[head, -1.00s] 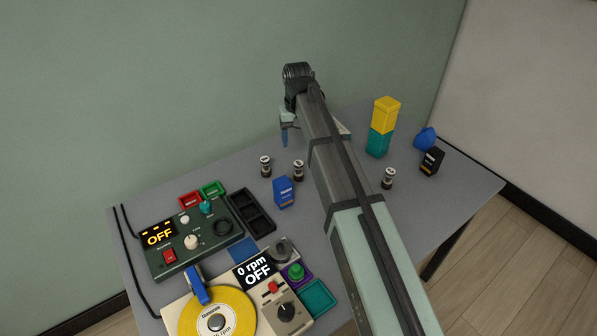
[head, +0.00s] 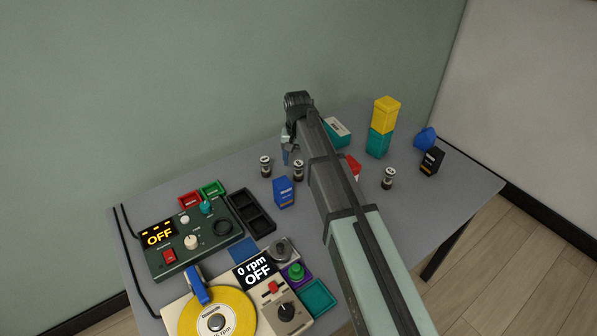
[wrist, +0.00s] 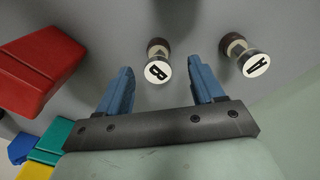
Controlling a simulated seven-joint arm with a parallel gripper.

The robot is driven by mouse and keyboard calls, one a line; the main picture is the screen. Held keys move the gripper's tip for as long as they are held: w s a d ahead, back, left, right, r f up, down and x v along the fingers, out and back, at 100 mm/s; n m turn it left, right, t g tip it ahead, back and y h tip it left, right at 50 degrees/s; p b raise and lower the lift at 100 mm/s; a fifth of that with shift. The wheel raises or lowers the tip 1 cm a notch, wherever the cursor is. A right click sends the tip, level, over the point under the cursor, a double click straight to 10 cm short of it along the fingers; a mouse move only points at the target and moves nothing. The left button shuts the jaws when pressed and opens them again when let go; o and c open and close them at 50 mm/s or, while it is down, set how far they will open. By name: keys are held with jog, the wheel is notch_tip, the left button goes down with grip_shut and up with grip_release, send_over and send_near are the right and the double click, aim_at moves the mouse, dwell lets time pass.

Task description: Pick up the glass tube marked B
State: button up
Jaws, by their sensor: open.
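The glass tube marked B (wrist: 157,62) stands on the table with dark bands and a white lettered top. In the wrist view it shows between the two blue fingers of my gripper (wrist: 161,75). My gripper is open and empty. The tube marked A (wrist: 245,57) stands to its right in that view. In the head view, tube B appears to be the middle one (head: 298,171), just beside my gripper (head: 288,156), with tube A (head: 265,167) to its left. The letters cannot be read in the head view.
A third tube (head: 388,179) stands right of my arm. A red block (wrist: 38,70) is left of tube B in the wrist view. A blue box (head: 284,193) stands in front of the tubes. A yellow-and-teal stack (head: 380,142) stands at the back right.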

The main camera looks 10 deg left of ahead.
aim_at(299, 163)
jog(key=shift+w+d+f, duration=0.1)
jog(key=shift+d+f, duration=0.05)
jog(key=shift+f, duration=2.6)
jog(key=c, duration=1.1)
jog(key=shift+r, duration=0.15)
jog(key=shift+c, duration=0.2)
